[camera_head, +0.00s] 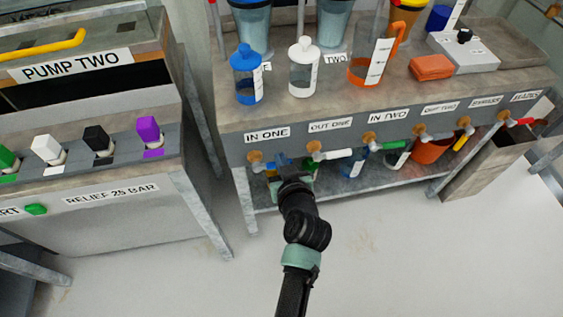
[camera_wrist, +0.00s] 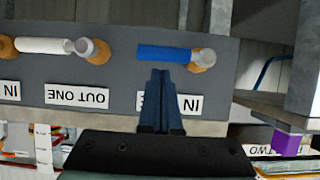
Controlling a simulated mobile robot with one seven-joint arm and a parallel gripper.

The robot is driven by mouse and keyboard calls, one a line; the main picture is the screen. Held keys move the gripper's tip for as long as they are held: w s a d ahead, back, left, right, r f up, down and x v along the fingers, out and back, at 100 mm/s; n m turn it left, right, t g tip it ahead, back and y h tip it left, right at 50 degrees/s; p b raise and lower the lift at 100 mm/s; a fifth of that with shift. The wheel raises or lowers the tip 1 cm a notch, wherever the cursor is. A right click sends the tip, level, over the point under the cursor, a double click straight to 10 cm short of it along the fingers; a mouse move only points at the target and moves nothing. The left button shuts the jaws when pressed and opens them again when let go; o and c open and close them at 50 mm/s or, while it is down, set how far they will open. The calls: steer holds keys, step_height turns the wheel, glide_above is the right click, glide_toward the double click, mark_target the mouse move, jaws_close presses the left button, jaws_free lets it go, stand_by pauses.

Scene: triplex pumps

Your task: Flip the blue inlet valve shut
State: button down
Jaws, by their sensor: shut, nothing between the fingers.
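The blue-handled valve under the IN ONE label (camera_head: 267,135) has its brass fitting (camera_head: 254,157) at the left end of the pipe row. Its blue handle (camera_head: 283,159) points right, sideways along the panel, partly hidden by my gripper (camera_head: 292,178). In the wrist view, which is upside down, the blue handle (camera_wrist: 165,53) lies level across the grey panel, its silver hub at right. My gripper (camera_wrist: 160,73) is shut and empty, its fingertips just below the handle's middle in that view. I cannot tell whether they touch it. The fingers cover part of the IN label.
Below is a shelf with several containers. Bottles and cups stand on the bench top. The PUMP TWO cabinet (camera_head: 110,215) is at left.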

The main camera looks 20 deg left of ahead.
steer(key=shift+w+d+f+m+g+y+b, duration=0.1)
steer(key=shift+d+f+m+g+y+b, duration=0.1)
steer(key=shift+f+m+b, duration=0.25)
steer(key=shift+w+d+f+m+g+y+b, duration=0.15)
steer(key=shift+f+y+b, duration=0.1)
steer(key=shift+b, duration=0.25)
stand_by(0.4)
step_height(320, 180, down, 8)
steer(key=s+a+m+y+b, duration=0.1)
steer(key=a+m+y+b, duration=0.1)
steer(key=m+y+b, duration=0.5)
steer(key=shift+s+a+m+g+b, duration=0.3)
steer(key=shift+s+m+g+b, duration=0.1)
steer(key=shift+m+b, duration=2.5)
steer(key=shift+n+y+b, duration=0.25)
steer(key=shift+n+b, duration=0.05)
steer(key=shift+b, duration=0.15)
